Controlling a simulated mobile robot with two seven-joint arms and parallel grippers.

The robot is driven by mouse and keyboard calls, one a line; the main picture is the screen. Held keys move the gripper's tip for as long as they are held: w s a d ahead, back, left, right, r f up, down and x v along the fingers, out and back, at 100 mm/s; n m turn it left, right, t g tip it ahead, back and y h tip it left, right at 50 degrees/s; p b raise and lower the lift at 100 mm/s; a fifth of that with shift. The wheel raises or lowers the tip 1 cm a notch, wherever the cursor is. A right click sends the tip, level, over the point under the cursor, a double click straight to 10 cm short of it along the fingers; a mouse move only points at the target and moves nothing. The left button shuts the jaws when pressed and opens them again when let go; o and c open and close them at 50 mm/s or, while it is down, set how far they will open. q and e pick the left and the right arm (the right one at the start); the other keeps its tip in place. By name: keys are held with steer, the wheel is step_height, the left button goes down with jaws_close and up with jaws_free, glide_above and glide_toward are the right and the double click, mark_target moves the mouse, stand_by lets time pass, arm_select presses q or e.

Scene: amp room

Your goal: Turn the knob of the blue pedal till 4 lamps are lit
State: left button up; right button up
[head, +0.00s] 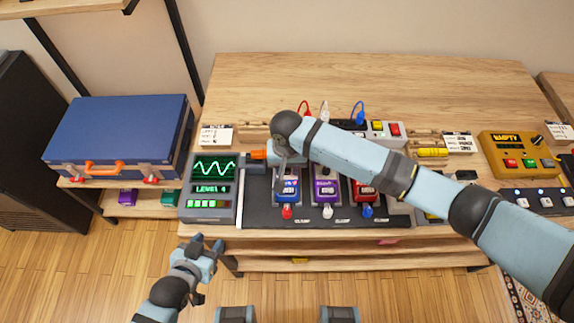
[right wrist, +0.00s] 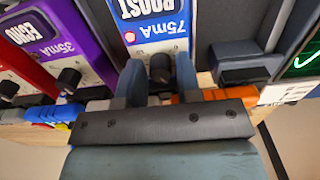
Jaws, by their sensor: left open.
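The blue pedal (head: 288,188) stands on the dark pedal board, left of a purple and a red pedal. In the right wrist view its blue face (right wrist: 160,25) reads BOOST 75mA, and its dark knob (right wrist: 160,68) sits between the fingers of my right gripper (right wrist: 159,75), which look closed snugly on it. In the head view my right forearm hides the knob. The level meter (head: 208,190) left of the board reads LEVEL 4, with several green lamps (head: 206,203) lit and the rightmost one dark red. My left gripper (head: 206,248) is open and empty, in front of the table.
The purple pedal (head: 326,190) and red pedal (head: 363,187) stand close beside the blue one. Plugs and cables crowd the board's back. A yellow box (head: 519,153) stands at the right, a blue case (head: 118,130) at the left. The table's back (head: 400,85) is clear.

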jaws_close()
steer(key=m+p, duration=0.1)
steer(key=p, duration=0.1)
steer(key=shift+r+p, duration=0.3)
steer(key=shift+p, duration=0.05)
steer(key=shift+f, duration=0.25)
steer(key=shift+o, duration=2)
jaws_free()
step_height(320, 180, up, 14)
steer(key=shift+f, duration=0.15)
